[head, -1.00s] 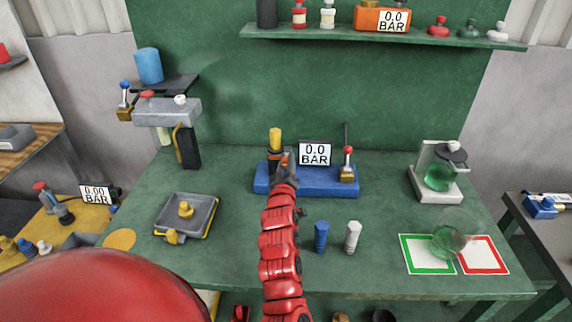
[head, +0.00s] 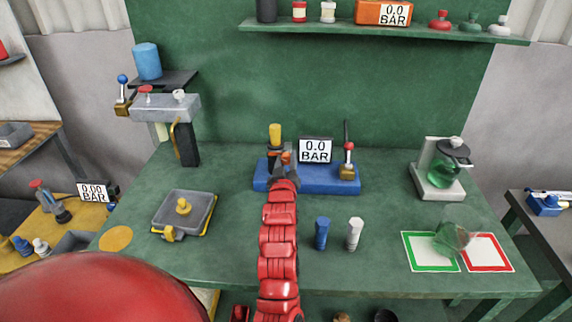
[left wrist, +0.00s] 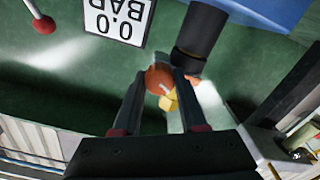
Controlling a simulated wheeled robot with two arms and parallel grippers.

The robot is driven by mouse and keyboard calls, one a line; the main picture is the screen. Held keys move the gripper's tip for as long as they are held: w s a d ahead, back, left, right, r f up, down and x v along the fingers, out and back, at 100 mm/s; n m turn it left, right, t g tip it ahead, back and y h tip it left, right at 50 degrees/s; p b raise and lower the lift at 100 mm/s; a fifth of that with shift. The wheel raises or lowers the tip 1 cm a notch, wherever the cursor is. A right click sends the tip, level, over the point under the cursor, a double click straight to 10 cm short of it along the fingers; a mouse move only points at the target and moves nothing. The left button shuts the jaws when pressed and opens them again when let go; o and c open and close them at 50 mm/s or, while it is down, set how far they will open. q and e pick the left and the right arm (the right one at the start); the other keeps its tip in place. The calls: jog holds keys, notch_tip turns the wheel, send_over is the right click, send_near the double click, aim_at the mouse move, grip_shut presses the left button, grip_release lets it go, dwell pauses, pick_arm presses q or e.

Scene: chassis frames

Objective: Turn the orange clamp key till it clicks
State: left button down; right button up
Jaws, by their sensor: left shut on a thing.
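The orange clamp key (left wrist: 161,78) sits between the two fingers of my left gripper (left wrist: 160,92) in the left wrist view. The gripper is shut on it. In the head view my left gripper (head: 284,164) reaches the blue base (head: 318,177), and only a bit of orange shows at its tip. A yellow-topped post (head: 275,134) stands just behind the gripper. A dark cylinder (left wrist: 200,38) is close beside the key in the wrist view. The display (head: 316,150) on the base reads 0.0 BAR. My right gripper is not in view.
A red-knobbed lever (head: 348,160) stands on the base's right end. A blue cylinder (head: 322,232) and a white cylinder (head: 354,234) stand in front. A grey tray (head: 203,207) lies left.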

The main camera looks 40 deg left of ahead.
pick_arm(q)
jog(key=m+b, duration=0.1)
jog(key=m, duration=0.2)
jog(key=shift+d+f+m+b, duration=0.1)
jog(key=shift+m+b, duration=0.2)
jog(key=shift+b, duration=0.1)
jog(key=shift+m+b, duration=0.45)
jog(key=shift+m, duration=1.35)
jog(key=shift+c, duration=2.2)
grip_release()
